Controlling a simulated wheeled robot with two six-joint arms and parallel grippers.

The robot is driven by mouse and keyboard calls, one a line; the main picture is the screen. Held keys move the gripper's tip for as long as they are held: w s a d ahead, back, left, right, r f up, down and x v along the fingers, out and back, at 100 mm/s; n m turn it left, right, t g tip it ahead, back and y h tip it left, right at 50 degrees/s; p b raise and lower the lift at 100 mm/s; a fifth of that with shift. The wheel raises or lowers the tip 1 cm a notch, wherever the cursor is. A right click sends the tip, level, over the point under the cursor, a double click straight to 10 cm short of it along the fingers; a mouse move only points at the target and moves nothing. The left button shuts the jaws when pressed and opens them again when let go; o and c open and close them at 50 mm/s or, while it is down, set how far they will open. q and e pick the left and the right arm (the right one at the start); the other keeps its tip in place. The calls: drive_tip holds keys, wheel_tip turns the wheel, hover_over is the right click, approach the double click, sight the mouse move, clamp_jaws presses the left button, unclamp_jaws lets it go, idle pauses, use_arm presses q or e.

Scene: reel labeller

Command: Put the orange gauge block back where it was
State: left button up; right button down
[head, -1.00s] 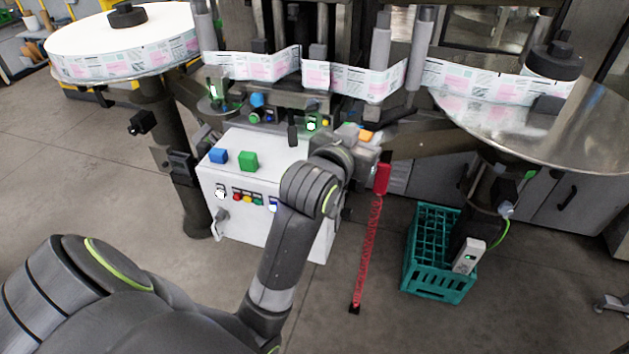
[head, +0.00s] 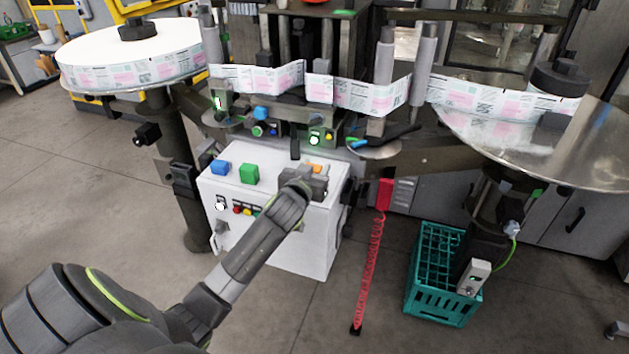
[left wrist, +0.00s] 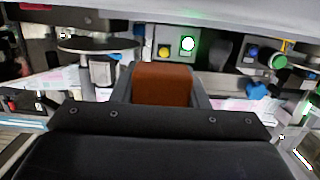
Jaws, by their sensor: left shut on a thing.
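The orange gauge block (head: 314,167) is at my left gripper (head: 316,176), over the right part of the white cabinet's top (head: 275,164). In the left wrist view the orange block (left wrist: 163,84) sits between the two fingers, which are shut on it. I cannot tell whether the block touches the top. A blue block (head: 220,167) and a green block (head: 249,174) stand side by side on the left part of the top. The arm and gripper hide part of the right side of the top. My right gripper is not in view.
A labelling machine with a web of labels (head: 372,97) stands behind the cabinet. A label reel (head: 130,55) is at left and a metal disc (head: 560,140) at right. A red coiled cord (head: 369,270) and a green crate (head: 440,300) are right of the cabinet.

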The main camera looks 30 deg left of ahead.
use_arm(q)
wheel_tip(320, 180, down, 4)
drive_tip(key=shift+r, duration=0.1)
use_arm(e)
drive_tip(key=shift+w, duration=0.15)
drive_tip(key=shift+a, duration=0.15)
use_arm(q)
drive_tip(key=o, duration=1.1)
drive_tip(key=shift+c, duration=0.2)
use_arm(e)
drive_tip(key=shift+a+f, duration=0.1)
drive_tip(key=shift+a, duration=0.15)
